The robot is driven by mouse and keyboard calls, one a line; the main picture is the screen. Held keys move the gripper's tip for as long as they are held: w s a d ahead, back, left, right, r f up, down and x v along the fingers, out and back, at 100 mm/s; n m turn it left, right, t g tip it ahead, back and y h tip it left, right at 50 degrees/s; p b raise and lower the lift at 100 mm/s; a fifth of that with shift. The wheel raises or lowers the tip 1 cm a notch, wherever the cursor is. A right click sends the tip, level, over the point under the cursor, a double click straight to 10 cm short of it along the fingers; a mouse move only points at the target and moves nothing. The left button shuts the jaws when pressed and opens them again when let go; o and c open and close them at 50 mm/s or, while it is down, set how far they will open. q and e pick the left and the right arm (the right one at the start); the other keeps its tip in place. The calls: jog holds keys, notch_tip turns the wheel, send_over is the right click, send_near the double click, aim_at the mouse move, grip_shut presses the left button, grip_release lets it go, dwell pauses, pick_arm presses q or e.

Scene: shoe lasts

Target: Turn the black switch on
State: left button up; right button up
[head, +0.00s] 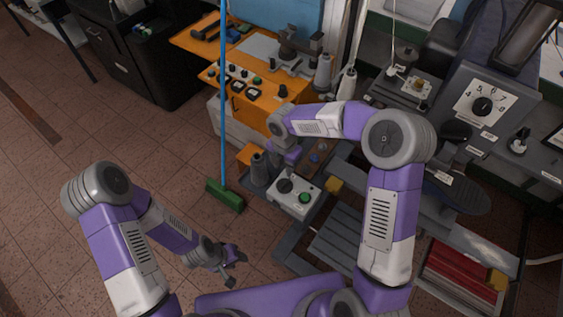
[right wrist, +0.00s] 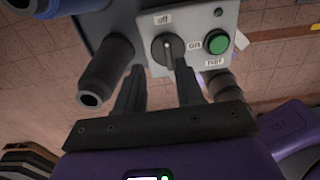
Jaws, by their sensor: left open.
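The black switch (right wrist: 167,48) is a round knob on a light grey control box (right wrist: 236,18). Its grip bar stands roughly upright in the right wrist view, towards the "off" label (right wrist: 163,19); the "on" label (right wrist: 194,44) is at its right. The switch also shows in the head view (head: 285,186). My right gripper (right wrist: 160,70) is open and empty, its fingers apart just short of the knob, one towards each side. I cannot tell if they touch it. My left gripper (head: 232,257) is open and empty above the floor, away from the box.
A green button (right wrist: 217,40) sits right of the switch. A dark grey cylindrical handle (right wrist: 105,70) stands close to the left finger. A green broom (head: 225,195) with a blue pole stands left of the box. An orange-topped machine (head: 250,95) is behind. Floor at left is clear.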

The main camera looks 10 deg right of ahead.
aim_at(285, 182)
jog(key=s+f, duration=0.2)
jog(key=f, duration=0.1)
jog(key=shift+s+f, duration=0.15)
jog(key=shift+s, duration=0.1)
jog(key=shift+w+f, duration=0.2)
jog(key=shift+f, duration=0.45)
jog(key=shift+w+f, duration=0.2)
jog(key=shift+f, duration=0.4)
jog(key=shift+w+f, duration=0.1)
jog(key=shift+f, duration=0.2)
jog(key=shift+s, duration=0.25)
jog(key=shift+w, duration=0.15)
jog(key=shift+c, duration=1.4)
pick_arm(q)
jog(key=shift+s, duration=0.75)
pick_arm(e)
grip_shut()
